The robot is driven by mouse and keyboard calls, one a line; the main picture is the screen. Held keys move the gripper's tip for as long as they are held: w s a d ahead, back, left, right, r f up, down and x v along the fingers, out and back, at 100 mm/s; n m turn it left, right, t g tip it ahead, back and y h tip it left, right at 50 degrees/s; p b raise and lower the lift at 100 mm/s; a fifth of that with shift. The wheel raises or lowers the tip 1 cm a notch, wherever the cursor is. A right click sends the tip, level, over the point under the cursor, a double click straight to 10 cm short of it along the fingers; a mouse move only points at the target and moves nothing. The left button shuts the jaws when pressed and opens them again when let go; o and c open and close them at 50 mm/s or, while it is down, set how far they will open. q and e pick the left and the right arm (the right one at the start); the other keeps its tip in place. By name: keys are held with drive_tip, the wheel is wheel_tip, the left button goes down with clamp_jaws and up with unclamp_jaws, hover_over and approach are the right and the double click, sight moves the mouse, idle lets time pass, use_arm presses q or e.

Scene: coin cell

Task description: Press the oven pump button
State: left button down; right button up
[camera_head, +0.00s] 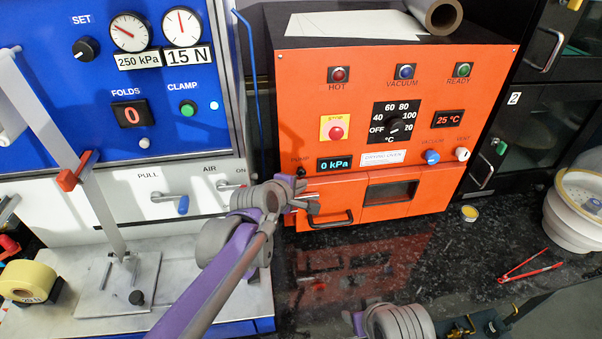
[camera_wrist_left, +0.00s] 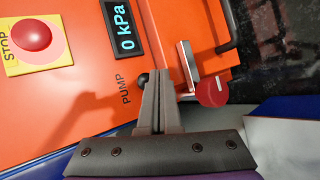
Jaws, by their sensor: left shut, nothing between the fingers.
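The orange oven (camera_head: 400,120) stands at the centre of the head view. Its small black pump button (camera_head: 301,172) sits at the lower left of its front, below the PUMP label. It also shows in the left wrist view (camera_wrist_left: 143,79), beside that label. My left gripper (camera_head: 308,197) is shut and empty, just below the button. In the left wrist view its fingertips (camera_wrist_left: 156,74) are right next to the button; I cannot tell whether they touch it. The oven display (camera_head: 335,163) reads 0 kPa. My right gripper (camera_head: 356,320) is partly visible at the bottom; its fingers are unclear.
A blue press panel (camera_head: 60,110) stands left of the oven. The oven's dark handle (camera_head: 331,221) is near my left gripper, and a red round part (camera_wrist_left: 212,93) is right of its fingers. Red tweezers (camera_head: 530,271) and a white bowl (camera_head: 565,225) lie right.

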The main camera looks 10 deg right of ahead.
use_arm(q)
drive_tip(key=shift+s, duration=2.95)
